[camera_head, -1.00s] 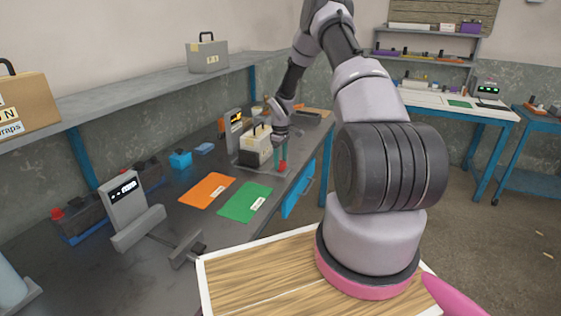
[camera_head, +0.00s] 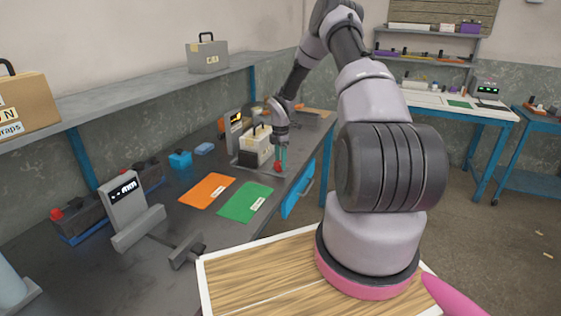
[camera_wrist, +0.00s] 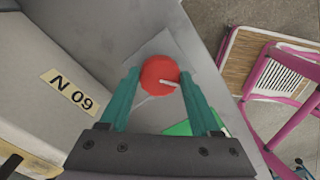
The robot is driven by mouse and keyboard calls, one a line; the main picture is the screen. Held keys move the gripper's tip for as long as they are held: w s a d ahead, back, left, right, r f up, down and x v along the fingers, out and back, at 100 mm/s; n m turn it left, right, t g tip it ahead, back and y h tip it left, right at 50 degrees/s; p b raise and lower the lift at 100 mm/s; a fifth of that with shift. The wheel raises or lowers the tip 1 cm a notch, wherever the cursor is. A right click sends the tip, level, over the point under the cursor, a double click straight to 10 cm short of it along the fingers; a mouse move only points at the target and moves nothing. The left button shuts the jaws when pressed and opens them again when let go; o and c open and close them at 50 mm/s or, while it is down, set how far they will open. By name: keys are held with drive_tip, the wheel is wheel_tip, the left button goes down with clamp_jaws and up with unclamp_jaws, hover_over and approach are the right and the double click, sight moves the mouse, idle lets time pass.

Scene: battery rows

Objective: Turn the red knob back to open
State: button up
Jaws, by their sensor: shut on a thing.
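The red knob (camera_wrist: 157,75) shows in the wrist view as a round red disc with a pale pointer line toward the right. It sits on a grey plate at the front of the tray (camera_head: 262,171) on the workbench. In the head view the knob (camera_head: 278,168) is small, just below my fingertips. My gripper (camera_wrist: 160,80) points down with its teal fingers on either side of the knob, shut on it. The fingers also show in the head view (camera_head: 280,156). The fingertips' exact contact is partly hidden by the knob.
A pale box labelled "N 09" (camera_wrist: 62,100) stands close to the left of my gripper in the wrist view. A green mat (camera_head: 246,202) and an orange mat (camera_head: 206,190) lie nearer on the bench. A small display unit (camera_head: 234,128) stands behind the box.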

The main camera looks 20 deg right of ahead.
sight(280, 162)
drive_tip(key=n, duration=0.5)
drive_tip(key=shift+w+n, duration=0.1)
drive_tip(key=shift+n, duration=0.2)
drive_tip(key=n, duration=0.5)
idle(0.4)
drive_tip(key=o, duration=1.4)
wheel_tip(280, 162, up, 11)
drive_tip(key=shift+f, duration=0.1)
